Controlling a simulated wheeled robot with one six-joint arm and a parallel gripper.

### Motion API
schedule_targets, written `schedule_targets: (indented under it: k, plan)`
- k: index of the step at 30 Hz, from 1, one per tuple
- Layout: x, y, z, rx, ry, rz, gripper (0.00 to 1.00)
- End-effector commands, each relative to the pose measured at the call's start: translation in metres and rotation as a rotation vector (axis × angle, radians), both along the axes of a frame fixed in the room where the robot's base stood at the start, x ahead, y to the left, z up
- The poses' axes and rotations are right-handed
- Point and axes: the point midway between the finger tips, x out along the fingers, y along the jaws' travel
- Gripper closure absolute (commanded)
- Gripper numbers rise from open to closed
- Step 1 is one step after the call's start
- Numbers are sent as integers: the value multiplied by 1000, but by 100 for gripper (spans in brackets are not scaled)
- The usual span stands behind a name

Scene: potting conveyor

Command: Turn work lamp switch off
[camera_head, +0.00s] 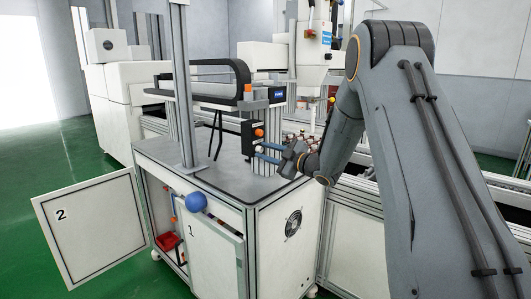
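A dark upright control box (248,137) stands at the rear right of the grey worktop. It has an orange knob (259,133) on its face and an orange part on top. No label is readable, so I cannot tell for sure which control is the work lamp switch. My gripper (262,152) is at the lower front of this box, with its two bluish fingers pointing left and apart. A small pale thing shows between the fingertips; whether they touch it is too small to tell.
The worktop (185,165) is mostly clear, with a metal post (183,90) rising from it. A cabinet door marked 2 (92,225) swings out at the left. A door marked 1 (213,255) and a blue ball (196,202) are in front. A conveyor lies behind my arm.

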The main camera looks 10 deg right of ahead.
Motion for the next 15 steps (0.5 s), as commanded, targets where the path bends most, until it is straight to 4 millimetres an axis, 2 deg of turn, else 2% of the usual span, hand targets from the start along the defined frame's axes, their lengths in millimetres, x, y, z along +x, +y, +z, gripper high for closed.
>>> schedule_targets:
  k: [15]
  plan:
    - [-56, -42, 0, -1, -1, -3, 72]
